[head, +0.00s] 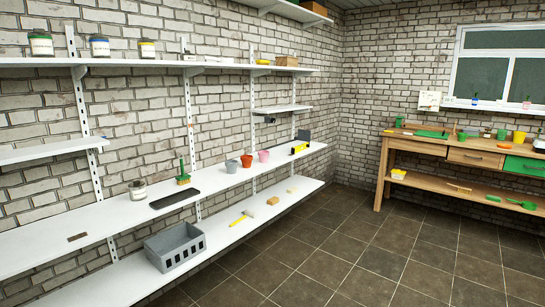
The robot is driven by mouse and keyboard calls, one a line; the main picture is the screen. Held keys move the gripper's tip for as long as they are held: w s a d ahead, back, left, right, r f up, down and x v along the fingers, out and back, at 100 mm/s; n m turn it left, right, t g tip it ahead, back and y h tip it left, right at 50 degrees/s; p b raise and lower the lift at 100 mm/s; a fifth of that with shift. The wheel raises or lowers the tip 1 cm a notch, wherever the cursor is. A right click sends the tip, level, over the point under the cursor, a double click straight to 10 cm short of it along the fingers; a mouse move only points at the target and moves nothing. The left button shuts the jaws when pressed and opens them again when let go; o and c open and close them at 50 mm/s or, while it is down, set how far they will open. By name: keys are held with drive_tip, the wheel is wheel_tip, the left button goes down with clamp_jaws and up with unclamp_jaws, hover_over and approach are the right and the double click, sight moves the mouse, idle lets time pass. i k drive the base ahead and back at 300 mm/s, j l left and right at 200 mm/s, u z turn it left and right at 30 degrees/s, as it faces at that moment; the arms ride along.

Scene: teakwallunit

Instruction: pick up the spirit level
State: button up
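A small yellow block-shaped thing with a dark end (300,148) lies near the far right end of the long middle shelf (65,230). It may be the spirit level, but it is too small to tell for sure. Another small yellow thing (262,62) lies on the upper shelf, and I cannot tell what it is. My gripper is not in view.
The middle shelf also holds a tin (138,190), a dark tray (174,199), a green brush (183,178) and small pots (246,161). A grey crate (175,248) and a yellow-handled tool (238,221) lie below. A wooden workbench (412,147) stands right. The tiled floor (365,255) is clear.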

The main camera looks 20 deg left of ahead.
sight(295, 149)
drive_tip(key=i+j, duration=0.4)
drive_tip(key=i+j+u, duration=0.1)
drive_tip(key=i+j, duration=0.75)
drive_tip(key=i, duration=0.2)
drive_tip(key=i+j+u, duration=0.1)
drive_tip(key=i+j, duration=0.25)
drive_tip(key=i, duration=0.15)
drive_tip(key=i+j, duration=0.35)
drive_tip(key=i, duration=0.15)
drive_tip(key=i+j+u, duration=0.1)
drive_tip(key=i+j, duration=0.25)
drive_tip(key=i, duration=0.15)
drive_tip(key=i+j, duration=0.35)
drive_tip(key=i, duration=0.15)
drive_tip(key=i+l+z, duration=0.1)
drive_tip(key=i+l, duration=1)
drive_tip(key=i+l+z, duration=0.1)
drive_tip(key=i+l, duration=0.95)
drive_tip(key=i, duration=0.2)
